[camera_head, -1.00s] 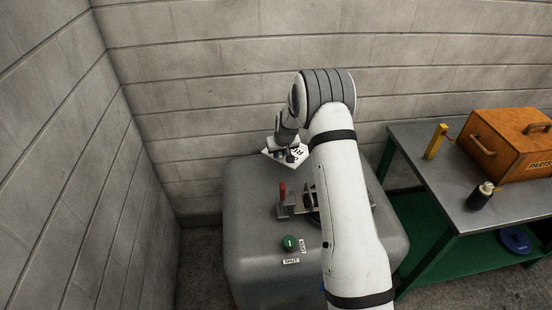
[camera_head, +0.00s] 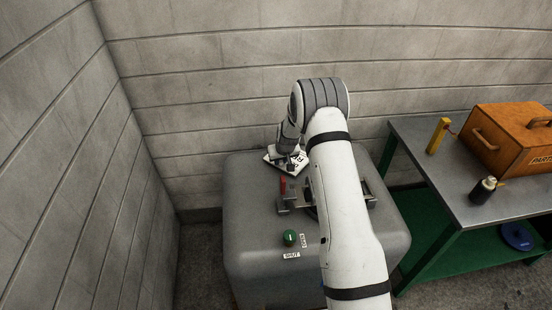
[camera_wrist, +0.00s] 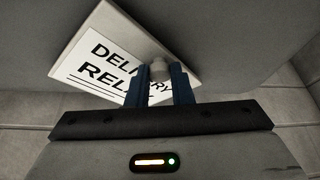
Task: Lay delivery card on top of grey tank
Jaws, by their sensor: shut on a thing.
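The delivery card is a white plate with black lettering and a small round knob; it shows in the wrist view (camera_wrist: 118,58) and in the head view (camera_head: 275,158). My gripper (camera_wrist: 160,78) is shut on the card's knob, its two blue fingers on either side of it. In the head view my gripper (camera_head: 287,158) is over the back part of the grey tank (camera_head: 250,210). The card is close to the tank's top; I cannot tell whether it touches. My arm hides part of the tank's top.
A red handle (camera_head: 282,185) on a metal fitting stands on the tank in front of the card. A green knob (camera_head: 290,238) with labels sits nearer. At right, a workbench (camera_head: 455,205) holds a wooden box (camera_head: 500,140), a yellow post (camera_head: 437,137) and a dark bottle (camera_head: 483,191).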

